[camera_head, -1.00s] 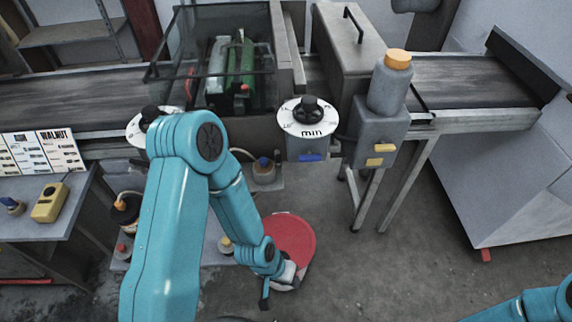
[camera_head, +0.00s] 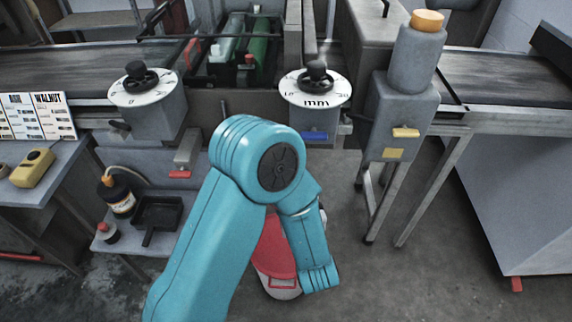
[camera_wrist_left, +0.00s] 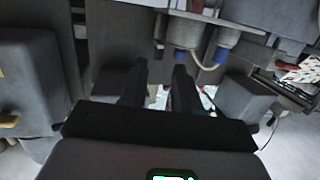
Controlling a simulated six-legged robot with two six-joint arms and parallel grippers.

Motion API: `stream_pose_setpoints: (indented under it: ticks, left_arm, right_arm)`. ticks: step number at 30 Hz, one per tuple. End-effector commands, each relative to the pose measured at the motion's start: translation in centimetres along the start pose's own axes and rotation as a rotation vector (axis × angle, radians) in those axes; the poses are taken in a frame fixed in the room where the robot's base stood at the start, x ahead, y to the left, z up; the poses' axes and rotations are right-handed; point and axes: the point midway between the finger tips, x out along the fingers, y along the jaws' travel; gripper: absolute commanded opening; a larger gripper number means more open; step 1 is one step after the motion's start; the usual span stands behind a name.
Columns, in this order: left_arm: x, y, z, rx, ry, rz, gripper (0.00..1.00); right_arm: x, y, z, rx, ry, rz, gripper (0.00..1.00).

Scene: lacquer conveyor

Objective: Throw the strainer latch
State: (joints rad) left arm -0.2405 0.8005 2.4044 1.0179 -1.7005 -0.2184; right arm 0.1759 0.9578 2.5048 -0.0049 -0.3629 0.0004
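No label marks the strainer latch, so I cannot tell which lever it is. In the head view a red lever (camera_head: 180,174) sits on a small grey block below the left dial, a blue lever (camera_head: 315,136) under the right dial, and a yellow lever (camera_head: 405,133) on the grey bottle housing (camera_head: 400,108). My left arm bends down in front of the machine, and its gripper is hidden there. In the left wrist view my left gripper (camera_wrist_left: 160,70) has its two dark fingers apart, with nothing seen held between them. My right gripper is out of view.
A left dial (camera_head: 148,88) and right dial (camera_head: 314,90) front the conveyor (camera_head: 488,83). A low shelf holds a black pan (camera_head: 157,214) and a dark bottle (camera_head: 119,197). A red-topped round object (camera_head: 275,248) stands behind my arm. Open floor lies lower right.

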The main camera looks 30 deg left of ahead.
Motion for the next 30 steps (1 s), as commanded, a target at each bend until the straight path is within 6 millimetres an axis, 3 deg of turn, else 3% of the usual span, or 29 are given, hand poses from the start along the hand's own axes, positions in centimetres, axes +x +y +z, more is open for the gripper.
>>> stream_pose_setpoints:
  ticks: [1,3,7,11,24,30]
  left_arm:
    - [-0.4,0.4,0.9,-0.009,0.051,-0.014,0.31]
    - [-1.1,0.6,0.3,-0.018,0.101,-0.036,0.31]
    - [-1.7,0.7,-0.7,-0.026,0.146,-0.056,0.31]
    - [-0.6,0.6,-1.3,-0.027,0.15,-0.064,0.31]
    - [9.4,0.1,-2.8,-0.027,0.149,-0.063,0.31]
    - [12.7,0.0,-3.2,-0.027,0.148,-0.061,0.31]
  right_arm:
    - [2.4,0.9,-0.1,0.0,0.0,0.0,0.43]
    - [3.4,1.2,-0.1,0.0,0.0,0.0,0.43]
    - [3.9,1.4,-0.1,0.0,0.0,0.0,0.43]
    - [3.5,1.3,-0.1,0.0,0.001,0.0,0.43]
    - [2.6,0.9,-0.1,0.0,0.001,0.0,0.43]
    - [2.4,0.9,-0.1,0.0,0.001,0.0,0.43]
